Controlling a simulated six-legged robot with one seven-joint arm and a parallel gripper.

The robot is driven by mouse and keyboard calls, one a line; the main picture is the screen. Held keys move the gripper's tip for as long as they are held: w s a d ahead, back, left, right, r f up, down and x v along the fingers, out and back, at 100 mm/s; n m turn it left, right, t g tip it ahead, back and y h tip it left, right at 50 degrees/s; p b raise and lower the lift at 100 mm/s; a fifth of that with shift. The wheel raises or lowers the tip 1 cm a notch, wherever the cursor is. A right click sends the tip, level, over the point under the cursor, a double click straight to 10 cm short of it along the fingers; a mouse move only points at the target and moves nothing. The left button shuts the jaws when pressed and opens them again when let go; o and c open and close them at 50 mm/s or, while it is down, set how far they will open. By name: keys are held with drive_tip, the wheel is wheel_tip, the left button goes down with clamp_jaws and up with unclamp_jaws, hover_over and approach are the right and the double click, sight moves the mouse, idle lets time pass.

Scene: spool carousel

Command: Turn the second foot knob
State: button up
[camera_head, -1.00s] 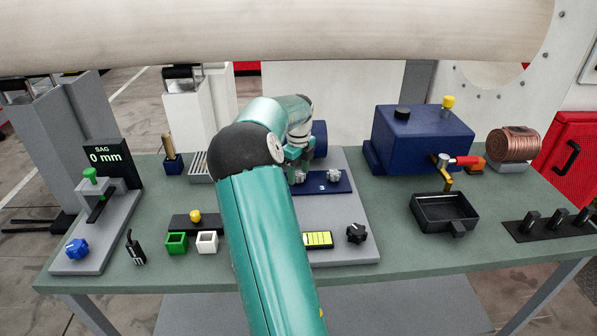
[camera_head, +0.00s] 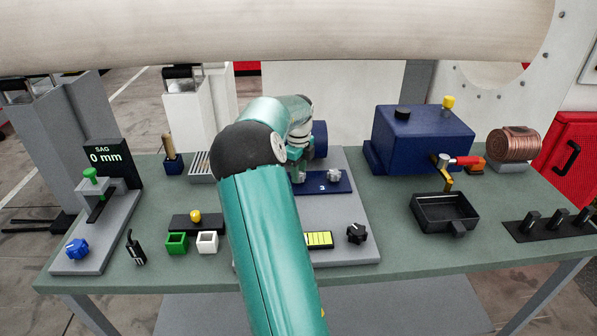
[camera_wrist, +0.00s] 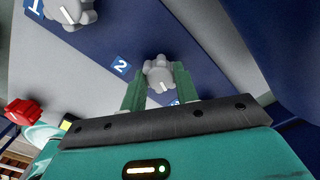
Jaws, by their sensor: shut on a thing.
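A grey lobed knob (camera_wrist: 158,73) with a white pointer line stands beside the label 2 (camera_wrist: 121,66) on a dark blue plate (camera_wrist: 205,50) in the wrist view. My gripper (camera_wrist: 157,80) is shut on this knob, with one green finger on each side of it. A second grey knob (camera_wrist: 68,8) beside the label 1 is cut by the top edge. In the head view my gripper (camera_head: 298,178) is down at the blue plate (camera_head: 345,186) and hides the gripped knob; another grey knob (camera_head: 333,175) stands to its right.
A black knob (camera_head: 357,233) and a yellow-green vial (camera_head: 319,239) sit on the grey base. A blue box (camera_head: 422,138), a black tray (camera_head: 444,212) and a copper coil (camera_head: 514,143) are to the right. A screen (camera_head: 106,157) reading 0 mm stands at left.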

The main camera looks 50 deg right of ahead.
drive_tip(key=n, duration=0.8)
drive_tip(key=shift+n, duration=0.4)
drive_tip(key=n, duration=0.4)
drive_tip(key=shift+n, duration=0.3)
drive_tip(key=n, duration=0.8)
drive_tip(key=shift+s, duration=0.1)
drive_tip(key=n, duration=0.4)
drive_tip(key=shift+n, duration=0.3)
drive_tip(key=n, duration=0.3)
drive_tip(key=shift+n, duration=2.1)
